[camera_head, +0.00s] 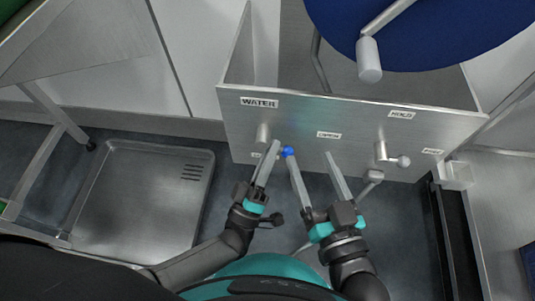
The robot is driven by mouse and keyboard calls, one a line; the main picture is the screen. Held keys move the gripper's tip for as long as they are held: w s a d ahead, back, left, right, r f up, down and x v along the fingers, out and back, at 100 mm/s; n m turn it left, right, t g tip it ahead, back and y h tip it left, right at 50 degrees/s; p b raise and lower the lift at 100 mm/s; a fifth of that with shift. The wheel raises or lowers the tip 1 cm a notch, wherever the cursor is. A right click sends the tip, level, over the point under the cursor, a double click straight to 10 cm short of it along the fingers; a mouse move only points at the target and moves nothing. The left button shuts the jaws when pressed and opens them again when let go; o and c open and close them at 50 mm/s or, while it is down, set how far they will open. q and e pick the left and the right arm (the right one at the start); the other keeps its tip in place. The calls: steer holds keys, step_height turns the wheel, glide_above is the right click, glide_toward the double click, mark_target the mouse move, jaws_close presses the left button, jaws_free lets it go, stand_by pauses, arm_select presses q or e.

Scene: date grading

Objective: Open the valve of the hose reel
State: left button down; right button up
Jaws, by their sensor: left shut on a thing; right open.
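A steel panel (235,115) carries a WATER label (259,103). Below it, a grey valve stem (263,132) has a short lever ending in a blue knob (288,151). My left gripper (272,150) is shut on the lever between stem and knob; its fingers hide most of the lever. My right gripper (310,156) is open and empty in front of the panel, its left fingertip close to the blue knob. I cannot tell whether they touch. The blue hose reel disc (440,30) with a grey crank handle (369,60) is above the panel.
A second fitting with a pale ball-ended lever (402,161) sits right of my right gripper, under a HOLD label (401,114). A steel floor tray (135,215) lies at left beside a table leg (60,115). A dark channel (453,235) runs at right.

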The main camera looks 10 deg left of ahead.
arm_select(q)
steer(key=n+y, duration=0.2)
steer(key=n, duration=0.1)
steer(key=n+t+y, duration=0.1)
steer(key=n+y, duration=0.1)
steer(key=n, duration=0.1)
steer(key=r+n+t+y, duration=0.1)
steer(key=n+y, duration=0.2)
steer(key=n, duration=0.1)
steer(key=shift+d, duration=0.4)
steer(key=shift+n+y, duration=0.4)
steer(key=c, duration=0.9)
jaws_free()
